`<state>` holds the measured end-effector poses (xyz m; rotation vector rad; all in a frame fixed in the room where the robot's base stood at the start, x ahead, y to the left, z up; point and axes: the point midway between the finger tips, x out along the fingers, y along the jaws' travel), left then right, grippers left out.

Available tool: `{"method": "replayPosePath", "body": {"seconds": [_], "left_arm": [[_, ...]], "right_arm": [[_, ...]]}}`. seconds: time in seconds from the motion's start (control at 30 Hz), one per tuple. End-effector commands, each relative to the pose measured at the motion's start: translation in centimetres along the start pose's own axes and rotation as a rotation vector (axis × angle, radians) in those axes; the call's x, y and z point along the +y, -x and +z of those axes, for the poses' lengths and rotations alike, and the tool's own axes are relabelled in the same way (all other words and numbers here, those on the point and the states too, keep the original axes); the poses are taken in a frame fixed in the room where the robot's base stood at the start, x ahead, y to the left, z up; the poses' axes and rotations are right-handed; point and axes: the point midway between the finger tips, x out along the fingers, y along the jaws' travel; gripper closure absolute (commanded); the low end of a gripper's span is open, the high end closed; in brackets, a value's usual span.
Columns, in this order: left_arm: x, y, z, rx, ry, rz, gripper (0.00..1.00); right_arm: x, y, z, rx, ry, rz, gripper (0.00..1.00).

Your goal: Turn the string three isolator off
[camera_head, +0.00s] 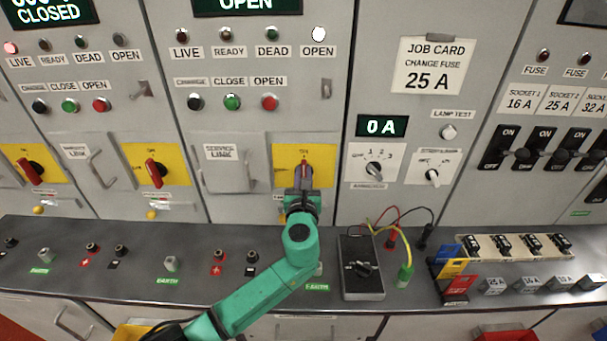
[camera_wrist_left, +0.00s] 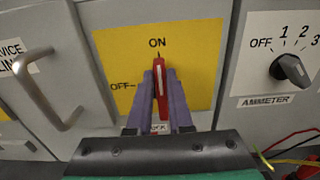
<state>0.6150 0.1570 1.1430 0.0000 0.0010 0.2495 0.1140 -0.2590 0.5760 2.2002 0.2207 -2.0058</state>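The string three isolator is a red handle (camera_wrist_left: 161,90) on a yellow plate (camera_wrist_left: 205,50) marked ON at the top and OFF at the left. The handle stands upright and points to ON. The plate also shows in the head view (camera_head: 325,165). My left gripper (camera_head: 304,170) reaches it from below. In the wrist view, its purple fingers (camera_wrist_left: 163,98) lie close on both sides of the handle, shut on it. The fingers hide much of the handle in the head view. A label below the handle is partly covered. My right gripper is not in view.
Above, the display (camera_head: 246,4) reads OPEN and the white OPEN lamp (camera_head: 319,34) is lit. A service link handle (camera_wrist_left: 45,90) sticks out left of the plate. The ammeter knob (camera_head: 375,169) is at its right. A meter (camera_head: 361,268) with leads lies on the bench.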

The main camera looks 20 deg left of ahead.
Motion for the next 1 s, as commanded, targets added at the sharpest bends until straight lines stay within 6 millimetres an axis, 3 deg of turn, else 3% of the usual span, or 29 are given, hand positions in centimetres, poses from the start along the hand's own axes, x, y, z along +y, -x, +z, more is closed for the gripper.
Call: {"method": "replayPosePath", "body": {"seconds": [0.47,1.0], "left_arm": [[0.4,0.0,-0.2,0.000,0.130,0.000,1.00],[1.7,0.0,-0.8,-0.002,0.609,0.000,1.00]], "right_arm": [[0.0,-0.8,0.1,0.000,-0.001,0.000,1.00],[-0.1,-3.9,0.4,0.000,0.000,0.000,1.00]]}}
